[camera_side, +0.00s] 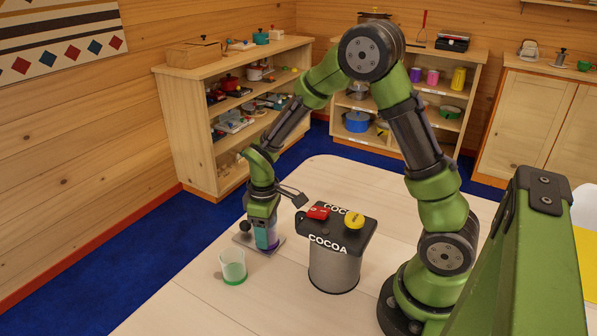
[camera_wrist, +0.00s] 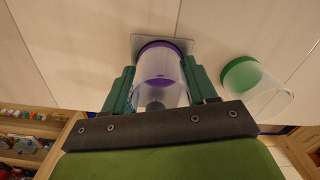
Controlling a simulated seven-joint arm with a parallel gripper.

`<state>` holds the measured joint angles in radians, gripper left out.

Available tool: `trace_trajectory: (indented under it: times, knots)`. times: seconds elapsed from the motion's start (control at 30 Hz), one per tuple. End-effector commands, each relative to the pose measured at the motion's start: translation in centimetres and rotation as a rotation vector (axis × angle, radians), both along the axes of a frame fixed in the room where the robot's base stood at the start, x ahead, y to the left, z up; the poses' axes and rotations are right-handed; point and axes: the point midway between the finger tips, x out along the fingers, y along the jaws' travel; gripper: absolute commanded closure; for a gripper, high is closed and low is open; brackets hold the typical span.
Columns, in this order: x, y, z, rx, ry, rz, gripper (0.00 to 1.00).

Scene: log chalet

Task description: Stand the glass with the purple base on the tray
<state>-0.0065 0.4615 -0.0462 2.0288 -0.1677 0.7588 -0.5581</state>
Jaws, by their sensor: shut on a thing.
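The glass with the purple base (camera_side: 267,240) is upright between the fingers of my gripper (camera_side: 263,224), over the small grey tray (camera_side: 277,245). In the wrist view my gripper (camera_wrist: 162,92) is shut on the sides of this clear glass (camera_wrist: 160,68), with a green finger on each side. Its purple base points away from the wrist, and the tray (camera_wrist: 191,44) shows around it. I cannot tell whether the base touches the tray. The fingers hide part of the glass in the side view.
A clear glass with a green base (camera_side: 233,267) stands on the table in front of the tray; it also shows in the wrist view (camera_wrist: 250,82). A cocoa canister (camera_side: 334,268) with a dark top carrying red and yellow items stands at the right. The table's front left is clear.

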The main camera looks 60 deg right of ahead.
Motion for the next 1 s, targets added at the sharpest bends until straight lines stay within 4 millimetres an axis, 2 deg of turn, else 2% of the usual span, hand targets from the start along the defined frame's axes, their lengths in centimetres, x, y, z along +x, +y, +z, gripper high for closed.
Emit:
trace_trajectory:
  times: [0.03,0.07,0.2,0.23,0.5,0.63,1.0]
  knots:
    - [0.0,0.0,-0.2,0.000,0.001,0.000,0.76]
    - [0.0,0.0,-0.2,0.000,0.001,0.000,0.42]
    - [0.0,0.0,-0.2,0.000,0.000,0.000,0.20]
    - [0.0,0.0,-0.2,0.000,0.000,0.000,0.18]
    - [0.0,0.0,-0.1,0.000,0.000,0.000,0.18]
    - [0.1,0.0,0.9,0.000,-0.004,0.000,0.18]
    - [0.1,0.0,8.5,0.001,-0.006,0.000,0.18]
